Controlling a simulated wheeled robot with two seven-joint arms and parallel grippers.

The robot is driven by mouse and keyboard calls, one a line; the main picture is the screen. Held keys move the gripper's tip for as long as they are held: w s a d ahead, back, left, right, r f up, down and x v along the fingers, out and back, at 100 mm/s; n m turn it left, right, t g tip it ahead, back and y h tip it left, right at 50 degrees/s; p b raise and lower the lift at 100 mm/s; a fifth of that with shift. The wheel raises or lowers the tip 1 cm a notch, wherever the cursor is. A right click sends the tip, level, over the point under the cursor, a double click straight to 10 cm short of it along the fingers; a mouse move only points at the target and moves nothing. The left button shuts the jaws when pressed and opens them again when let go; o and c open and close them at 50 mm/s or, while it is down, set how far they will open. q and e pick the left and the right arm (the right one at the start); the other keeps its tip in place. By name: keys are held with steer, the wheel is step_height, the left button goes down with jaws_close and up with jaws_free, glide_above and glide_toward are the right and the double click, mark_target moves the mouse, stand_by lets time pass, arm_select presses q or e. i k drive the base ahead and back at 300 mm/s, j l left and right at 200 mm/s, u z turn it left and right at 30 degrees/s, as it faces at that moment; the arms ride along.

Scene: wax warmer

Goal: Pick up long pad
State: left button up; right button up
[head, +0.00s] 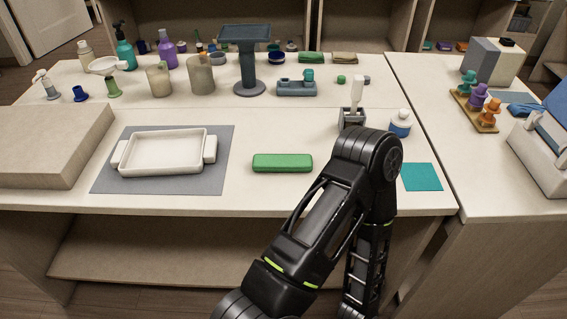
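A long green pad-like block (282,162) with rounded ends lies flat on the front table, right of the grey mat. Nothing touches it. One of my black arms rises from the bottom edge, its bent joint to the right of the green block. No gripper fingers can be made out on this arm, and my other arm does not show. A flat teal square (421,177) lies near the table's front right corner.
A white tray (205,138) sits on the grey mat (112,178). A beige block (45,140) stands at left. Behind my arm's joint, a small grey holder (352,116) has a white upright piece (357,90), beside a blue-white bottle (400,124). Table around the green block is clear.

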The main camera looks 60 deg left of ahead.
mark_target(261, 162)
steer(key=u, duration=0.4)
steer(key=l+u, duration=0.1)
steer(key=u, duration=0.35)
steer(key=l+u, duration=0.1)
steer(key=u, duration=0.3)
steer(key=i+u, duration=0.1)
steer(key=u, duration=0.35)
steer(key=l+u, duration=0.15)
steer(key=u, duration=0.25)
